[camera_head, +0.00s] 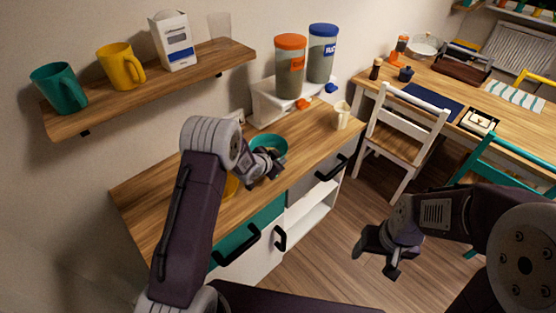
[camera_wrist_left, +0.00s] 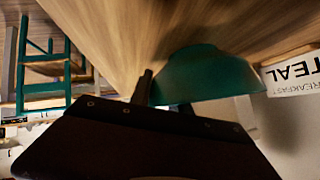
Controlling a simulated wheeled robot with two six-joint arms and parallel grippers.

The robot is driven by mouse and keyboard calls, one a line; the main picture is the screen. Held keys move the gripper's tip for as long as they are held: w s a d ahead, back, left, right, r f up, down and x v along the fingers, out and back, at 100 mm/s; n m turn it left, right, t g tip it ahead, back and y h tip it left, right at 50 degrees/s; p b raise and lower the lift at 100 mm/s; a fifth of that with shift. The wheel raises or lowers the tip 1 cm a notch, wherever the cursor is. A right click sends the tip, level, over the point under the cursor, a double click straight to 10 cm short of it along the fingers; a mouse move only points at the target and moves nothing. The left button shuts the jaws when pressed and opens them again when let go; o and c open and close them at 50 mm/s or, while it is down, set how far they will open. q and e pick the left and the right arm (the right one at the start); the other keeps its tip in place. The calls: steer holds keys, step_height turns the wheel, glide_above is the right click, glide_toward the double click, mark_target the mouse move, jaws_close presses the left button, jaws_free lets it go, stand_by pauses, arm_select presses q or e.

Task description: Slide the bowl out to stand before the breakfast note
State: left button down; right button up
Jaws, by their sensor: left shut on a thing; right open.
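The teal bowl (camera_head: 268,144) stands on the wooden cabinet top, in front of the white riser. My left gripper (camera_head: 270,164) is shut on the bowl's near side, and the arm hides part of the counter beside it. In the left wrist view the bowl (camera_wrist_left: 205,72) is seen close up and upside down, with a gripper finger against it. The white breakfast note (camera_wrist_left: 292,75), reading "BREAKFAST" and "TEAL", shows at the right edge there; I cannot make it out in the head view. My right gripper (camera_head: 378,252) is open and empty over the floor.
Orange-lidded (camera_head: 290,68) and blue-lidded (camera_head: 322,52) canisters stand on the white riser (camera_head: 264,103). A cream cup (camera_head: 342,115) stands to the right. A wall shelf (camera_head: 150,88) holds mugs above.

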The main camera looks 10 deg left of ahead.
arm_select(q)
steer(key=c, duration=1.1)
jaws_free()
steer(key=shift+c, duration=0.2)
steer(key=v, duration=0.9)
